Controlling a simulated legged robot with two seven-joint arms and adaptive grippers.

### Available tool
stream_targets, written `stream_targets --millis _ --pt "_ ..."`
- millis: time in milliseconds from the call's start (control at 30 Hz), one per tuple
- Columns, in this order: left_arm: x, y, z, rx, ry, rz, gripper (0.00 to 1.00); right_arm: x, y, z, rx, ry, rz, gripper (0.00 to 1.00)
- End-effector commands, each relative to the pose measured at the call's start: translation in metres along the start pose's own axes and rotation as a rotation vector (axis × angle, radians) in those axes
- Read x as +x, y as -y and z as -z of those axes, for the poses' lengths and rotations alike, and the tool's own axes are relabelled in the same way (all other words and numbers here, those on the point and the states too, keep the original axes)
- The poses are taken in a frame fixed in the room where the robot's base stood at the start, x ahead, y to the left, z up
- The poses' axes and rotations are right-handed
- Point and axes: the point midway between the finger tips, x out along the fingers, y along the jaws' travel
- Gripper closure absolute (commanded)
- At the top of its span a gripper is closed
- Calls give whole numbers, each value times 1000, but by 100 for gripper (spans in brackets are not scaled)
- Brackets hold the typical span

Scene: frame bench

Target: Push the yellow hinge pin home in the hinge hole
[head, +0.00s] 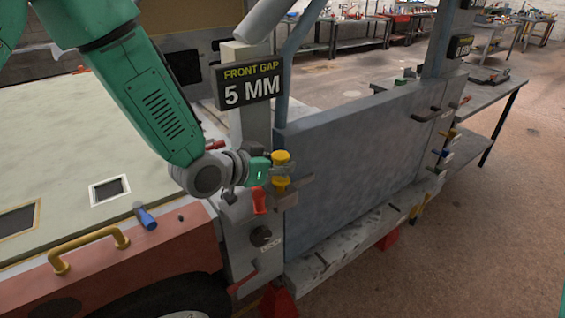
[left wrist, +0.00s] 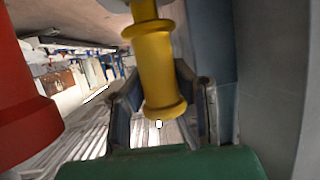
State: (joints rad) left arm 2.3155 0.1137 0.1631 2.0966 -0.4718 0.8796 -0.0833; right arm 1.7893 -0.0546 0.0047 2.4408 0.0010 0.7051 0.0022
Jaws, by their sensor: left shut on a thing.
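The yellow hinge pin (head: 281,157) stands about upright at the left end of the blue-grey panel, with yellow showing above and below the fingers. My left gripper (head: 280,170) comes in from the left and is shut on the pin. In the left wrist view the flanged yellow pin (left wrist: 157,75) stands between the dark fingers of the left gripper (left wrist: 160,85). A small pale tip shows at its near end. A grey hinge bracket (head: 299,182) sits just right of the pin. The hinge hole is hidden, so I cannot tell how deep the pin sits.
A red handle (head: 259,200) is just below the gripper and looms at left in the wrist view (left wrist: 25,95). The panel (head: 350,165) stands close on the right. A post with a "5 MM" sign (head: 249,84) rises behind.

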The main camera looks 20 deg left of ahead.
Motion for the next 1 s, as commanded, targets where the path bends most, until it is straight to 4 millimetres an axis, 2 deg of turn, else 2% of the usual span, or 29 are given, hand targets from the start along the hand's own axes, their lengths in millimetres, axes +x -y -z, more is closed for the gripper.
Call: stream_targets --millis 600,633,700,1000 --pt "6 0 -14 1 -3 0 100 12 0 -1 0 0 0 57" --pt "6 0 -14 1 -3 0 77 12 0 -1 0 0 0 57" --pt "6 0 -14 1 -2 0 56 11 0 -1 0 0 0 57" --pt "6 0 -15 0 1 0 56 11 0 -1 0 -1 0 57"
